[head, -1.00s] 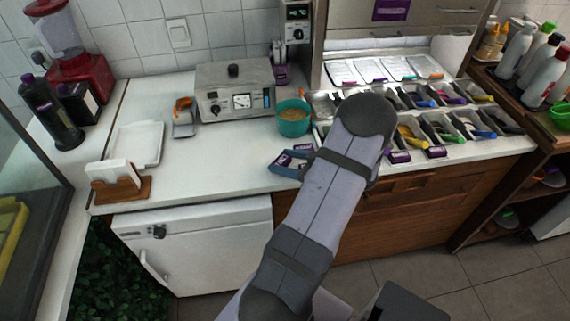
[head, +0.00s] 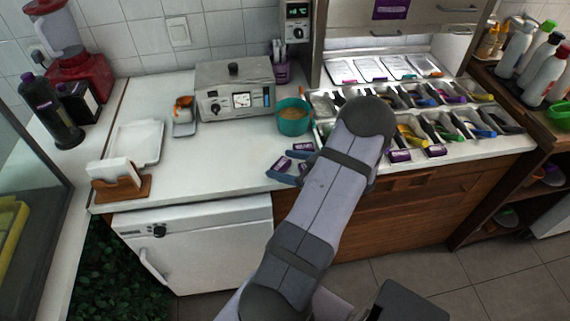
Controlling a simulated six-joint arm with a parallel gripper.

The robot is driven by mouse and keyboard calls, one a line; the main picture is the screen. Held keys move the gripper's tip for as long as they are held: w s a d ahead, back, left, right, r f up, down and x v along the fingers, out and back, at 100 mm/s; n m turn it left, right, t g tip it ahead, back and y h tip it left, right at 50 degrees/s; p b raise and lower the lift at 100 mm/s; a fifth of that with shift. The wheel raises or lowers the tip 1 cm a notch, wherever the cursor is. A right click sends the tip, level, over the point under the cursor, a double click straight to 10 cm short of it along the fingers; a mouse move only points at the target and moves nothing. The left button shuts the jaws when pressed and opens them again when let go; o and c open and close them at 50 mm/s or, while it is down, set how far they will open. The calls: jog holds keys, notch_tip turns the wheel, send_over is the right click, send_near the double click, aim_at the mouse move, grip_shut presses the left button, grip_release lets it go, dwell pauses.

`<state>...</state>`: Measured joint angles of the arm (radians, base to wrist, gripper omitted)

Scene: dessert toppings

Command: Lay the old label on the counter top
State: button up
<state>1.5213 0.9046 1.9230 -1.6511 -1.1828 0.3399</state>
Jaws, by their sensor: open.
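My gripper (head: 283,164) is low over the front part of the white counter top (head: 215,160), left of my arm. Its two blue-grey fingers are spread apart. A small purple and white label (head: 281,165) lies at the counter between the fingertips, seemingly flat and free of them. More purple shows close to the fingers, partly hidden by my gripper and arm; I cannot tell whether it is another label. Purple labels (head: 399,155) also sit on the front of the topping bins (head: 440,130) at the right.
A teal bowl (head: 293,117) with tan contents stands just behind my gripper. A steel appliance (head: 235,90) stands at the back. The counter left of my gripper is clear.

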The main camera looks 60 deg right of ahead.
jog(key=shift+r, duration=0.15)
jog(key=shift+s, duration=0.15)
jog(key=b+v, duration=0.2)
jog(key=v, duration=1)
jog(key=shift+w+r, duration=0.1)
jog(key=shift+w, duration=0.15)
